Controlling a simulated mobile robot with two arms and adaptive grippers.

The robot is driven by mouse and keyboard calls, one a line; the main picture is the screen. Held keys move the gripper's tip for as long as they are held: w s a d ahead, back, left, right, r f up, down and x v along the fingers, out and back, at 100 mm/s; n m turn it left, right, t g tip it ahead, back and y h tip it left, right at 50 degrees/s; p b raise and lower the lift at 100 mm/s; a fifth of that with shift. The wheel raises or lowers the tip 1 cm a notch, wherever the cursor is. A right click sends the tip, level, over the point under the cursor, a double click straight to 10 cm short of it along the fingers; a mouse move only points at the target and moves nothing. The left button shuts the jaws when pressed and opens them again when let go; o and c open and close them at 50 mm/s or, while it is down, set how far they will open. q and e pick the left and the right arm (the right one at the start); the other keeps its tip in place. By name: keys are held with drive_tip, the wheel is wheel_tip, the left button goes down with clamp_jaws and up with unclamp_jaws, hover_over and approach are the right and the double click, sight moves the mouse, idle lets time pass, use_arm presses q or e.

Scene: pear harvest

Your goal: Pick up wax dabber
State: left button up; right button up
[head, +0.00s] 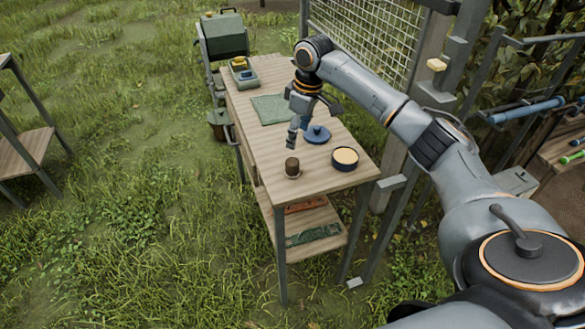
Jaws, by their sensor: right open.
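What appears to be the wax dabber (292,168), a short dark brown cylinder with a lighter base, stands upright near the front left of the wooden table. To its right is a round dark tin (345,159) with pale yellow wax in it. A blue round lid with a knob (317,135) lies behind them. My right gripper (296,135) reaches in from the right, pointing down above the table, just behind the dabber. It is open and empty, with its fingers apart from the dabber. My left gripper is out of view.
A green mat (272,109) and a tray with yellow and blue items (243,77) lie farther back. The lower shelf (310,222) holds a reddish and a green item. A wire mesh panel (375,38) and posts stand right of the table.

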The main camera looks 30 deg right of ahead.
sight(293, 161)
drive_tip(key=f, duration=0.5)
drive_tip(key=w+f+p, duration=0.1)
drive_tip(key=f, duration=0.2)
drive_tip(key=shift+a, duration=0.15)
drive_tip(key=shift+w+a+f+p, duration=0.15)
drive_tip(key=shift+f+p, duration=0.1)
drive_tip(key=shift+f, duration=0.6)
drive_tip(key=shift+w+d+f+p, duration=0.1)
drive_tip(key=shift+w+f+p, duration=0.1)
drive_tip(key=shift+f, duration=0.7)
drive_tip(key=shift+w+a+f+p, duration=0.1)
drive_tip(key=shift+f+p, duration=0.15)
drive_tip(key=shift+f, duration=0.6)
drive_tip(key=c, duration=1.2)
